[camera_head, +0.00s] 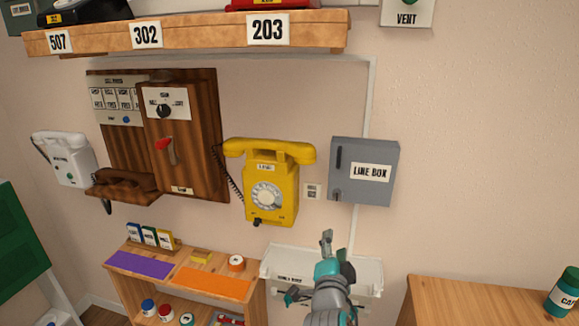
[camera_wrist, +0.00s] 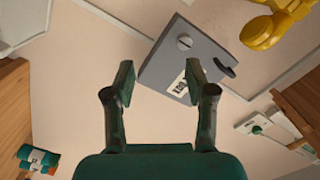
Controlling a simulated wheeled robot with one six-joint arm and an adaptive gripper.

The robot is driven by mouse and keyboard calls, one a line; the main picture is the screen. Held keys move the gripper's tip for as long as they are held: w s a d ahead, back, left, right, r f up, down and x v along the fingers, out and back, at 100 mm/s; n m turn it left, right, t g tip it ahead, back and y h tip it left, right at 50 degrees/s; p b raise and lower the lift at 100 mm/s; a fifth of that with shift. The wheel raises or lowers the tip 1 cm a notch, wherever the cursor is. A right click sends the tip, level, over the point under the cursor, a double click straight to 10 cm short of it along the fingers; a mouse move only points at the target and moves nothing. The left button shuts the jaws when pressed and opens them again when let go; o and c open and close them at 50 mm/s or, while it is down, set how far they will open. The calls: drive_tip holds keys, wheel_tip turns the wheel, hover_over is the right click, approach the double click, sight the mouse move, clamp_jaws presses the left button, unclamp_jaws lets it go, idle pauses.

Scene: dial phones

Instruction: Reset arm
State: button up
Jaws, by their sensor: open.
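My gripper (camera_wrist: 160,72) is open and empty in the wrist view, its two fingers apart with nothing between the tips. In the head view my gripper (camera_head: 308,268) is at the lower middle, in front of the white tray and below the wall items. The grey line box (camera_head: 376,150) is shut on the wall to the upper right of it. In the wrist view the line box (camera_wrist: 178,68) appears turned over, beyond the fingertips. The yellow dial phone (camera_head: 285,178) hangs on the wall left of the box, its handset on top.
A wooden wall phone (camera_head: 205,120) and a white phone (camera_head: 70,160) hang at the left. A numbered shelf (camera_head: 310,35) runs above. A small wooden shelf unit (camera_head: 115,262), white tray (camera_head: 372,272) and wooden cabinet (camera_head: 470,295) stand below. The right wall is bare.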

drive_tip(key=s+d+f+n+g+y, duration=0.15)
drive_tip(key=s+f+n, duration=0.35)
drive_tip(key=s+f, duration=0.65)
drive_tip(key=s+f+n+y, duration=0.35)
drive_tip(key=s+f, duration=0.55)
drive_tip(key=s, duration=0.5)
drive_tip(key=s+d+r+n, duration=0.1)
drive_tip(key=s+r+n, duration=0.1)
drive_tip(key=s, duration=1.1)
drive_tip(key=s+d+r+n, duration=0.1)
drive_tip(key=s+n, duration=0.2)
drive_tip(key=s, duration=1.1)
drive_tip(key=shift+s+r+g, duration=0.25)
drive_tip(key=shift+r+g, duration=0.15)
drive_tip(key=shift+g, duration=0.05)
drive_tip(key=shift+n, duration=0.25)
